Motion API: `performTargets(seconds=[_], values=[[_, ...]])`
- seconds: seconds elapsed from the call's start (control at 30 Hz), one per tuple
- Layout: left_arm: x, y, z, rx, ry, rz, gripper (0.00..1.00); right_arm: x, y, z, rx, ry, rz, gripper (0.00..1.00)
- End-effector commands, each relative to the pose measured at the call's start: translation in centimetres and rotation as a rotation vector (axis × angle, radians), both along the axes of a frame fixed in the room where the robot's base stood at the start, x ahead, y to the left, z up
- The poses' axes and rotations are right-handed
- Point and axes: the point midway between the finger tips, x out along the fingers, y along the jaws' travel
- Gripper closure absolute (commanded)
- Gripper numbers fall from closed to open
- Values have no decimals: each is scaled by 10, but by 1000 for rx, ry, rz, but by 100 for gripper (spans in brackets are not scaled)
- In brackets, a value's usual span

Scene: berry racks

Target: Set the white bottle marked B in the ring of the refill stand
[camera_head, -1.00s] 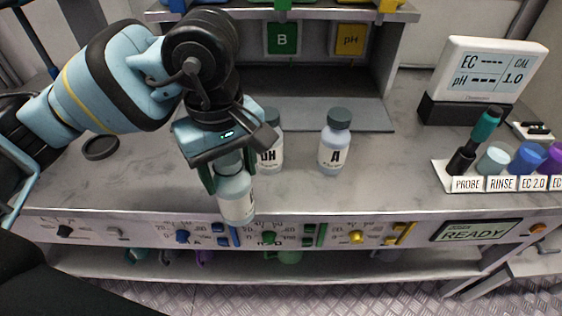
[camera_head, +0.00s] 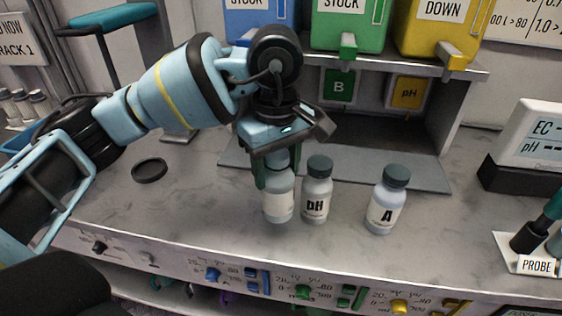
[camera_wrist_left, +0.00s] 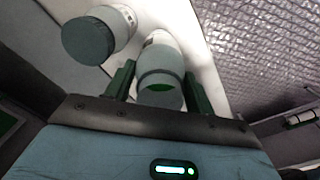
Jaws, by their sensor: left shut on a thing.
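My left gripper (camera_head: 277,178) is shut on a white bottle (camera_head: 279,203) with a grey cap, held upright from above by its upper part. In the left wrist view the bottle (camera_wrist_left: 161,58) sits between the two green fingers. Its label cannot be read, and I cannot tell whether its base touches the counter. A bottle marked pH (camera_head: 317,190) stands close to its right; its cap also shows in the left wrist view (camera_wrist_left: 88,40). A bottle marked A (camera_head: 387,205) stands farther right. A dark ring (camera_head: 149,170) is on the counter at left. My right gripper is not in view.
A grey shelf unit (camera_head: 460,66) behind carries blue, green (camera_head: 345,22) and yellow (camera_head: 425,35) tanks. The probe holder (camera_head: 525,255) and meter (camera_head: 530,140) are at the right. The counter (camera_head: 205,190) between the dark ring and the held bottle is clear.

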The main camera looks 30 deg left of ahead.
Motion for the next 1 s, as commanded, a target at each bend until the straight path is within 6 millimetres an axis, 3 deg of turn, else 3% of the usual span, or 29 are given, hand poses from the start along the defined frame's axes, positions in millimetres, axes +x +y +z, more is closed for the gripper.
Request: performTargets(seconds=[0.1, 0.3, 0.73, 1.0], values=[[24, 12, 0, 0, -1, 5, 100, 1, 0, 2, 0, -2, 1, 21], [49, 25, -4, 0, -1, 0, 100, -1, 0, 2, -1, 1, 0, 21], [63, 33, -6, 0, -1, 1, 100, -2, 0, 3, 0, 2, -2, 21], [62, 32, -40, -1, -2, -2, 100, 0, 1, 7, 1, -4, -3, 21]])
